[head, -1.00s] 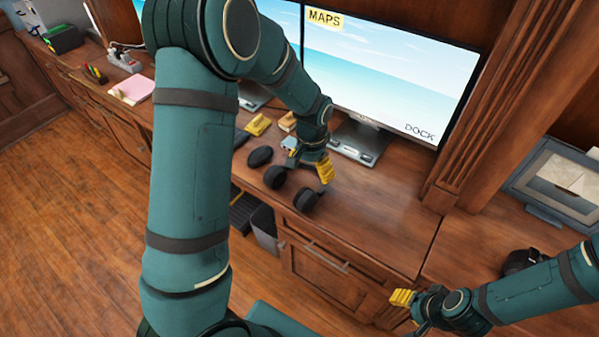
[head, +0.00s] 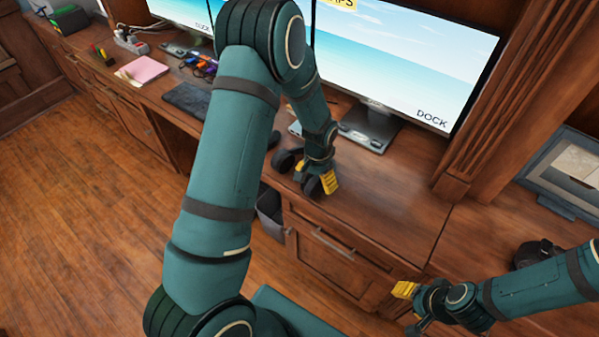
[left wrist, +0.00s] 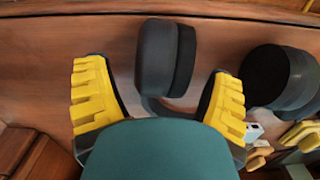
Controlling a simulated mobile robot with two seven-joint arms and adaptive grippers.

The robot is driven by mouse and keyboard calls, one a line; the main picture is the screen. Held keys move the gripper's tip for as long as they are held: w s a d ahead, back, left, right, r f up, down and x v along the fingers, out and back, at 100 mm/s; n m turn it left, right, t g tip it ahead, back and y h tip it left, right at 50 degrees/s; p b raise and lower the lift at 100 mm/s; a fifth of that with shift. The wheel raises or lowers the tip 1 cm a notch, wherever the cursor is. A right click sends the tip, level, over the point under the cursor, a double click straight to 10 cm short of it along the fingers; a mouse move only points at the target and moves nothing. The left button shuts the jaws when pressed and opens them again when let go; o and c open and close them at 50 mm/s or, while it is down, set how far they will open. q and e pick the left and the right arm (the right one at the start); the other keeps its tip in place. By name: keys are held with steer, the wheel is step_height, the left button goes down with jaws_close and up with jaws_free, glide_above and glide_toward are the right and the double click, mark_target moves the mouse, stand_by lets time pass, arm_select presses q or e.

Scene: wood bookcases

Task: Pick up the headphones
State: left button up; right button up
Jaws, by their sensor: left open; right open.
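The black headphones (head: 282,161) lie on the wooden desk near its front edge, partly hidden by my left gripper in the head view. In the left wrist view one ear cup (left wrist: 160,58) stands between the yellow fingers, with a gap on each side. The other ear cup (left wrist: 281,78) is to the right, outside the fingers. My left gripper (head: 317,183) is open and low over the headphones; its fingers also show in the left wrist view (left wrist: 158,78). My right gripper (head: 408,308) is open and empty, off to the right in front of the cabinet.
Two monitors stand behind, the right one (head: 410,55) on a dark stand (head: 370,124). A pink notepad (head: 143,70) and a dark mouse pad (head: 188,98) lie to the left. A black object (head: 538,252) sits at the right. The desk right of the headphones is clear.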

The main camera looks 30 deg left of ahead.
arm_select(q)
steer(key=shift+f, duration=0.8)
steer(key=c, duration=1.4)
arm_select(e)
steer(key=shift+f, duration=0.15)
arm_select(q)
steer(key=shift+r, duration=0.1)
